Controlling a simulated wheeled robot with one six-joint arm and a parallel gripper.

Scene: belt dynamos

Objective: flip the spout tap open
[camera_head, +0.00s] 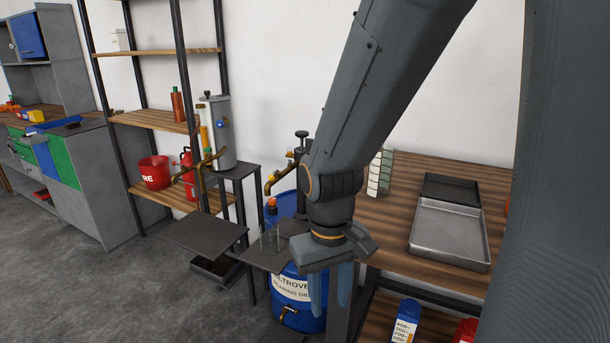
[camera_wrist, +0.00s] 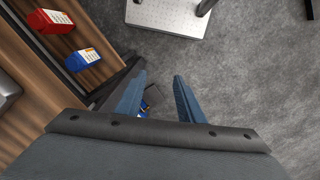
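Several brass taps show in the head view. One spout (camera_head: 207,163) is on the grey cylinder (camera_head: 216,130) with a sight tube, on a small dark stand. Another brass spout (camera_head: 277,177) is on the pump above the blue barrel (camera_head: 309,287). A small tap (camera_head: 287,312) sits low on the barrel. I cannot tell whether any is open. My gripper (camera_head: 331,290) points down in front of the barrel's right side, apart from the spouts. In the wrist view my gripper (camera_wrist: 159,80) has its blue fingers apart, with nothing visibly held.
A clear glass (camera_head: 269,240) stands on a dark plate left of my gripper. The wooden bench (camera_head: 400,235) with a metal tray (camera_head: 450,236) is at right. Open grey floor (camera_head: 130,300) lies at left.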

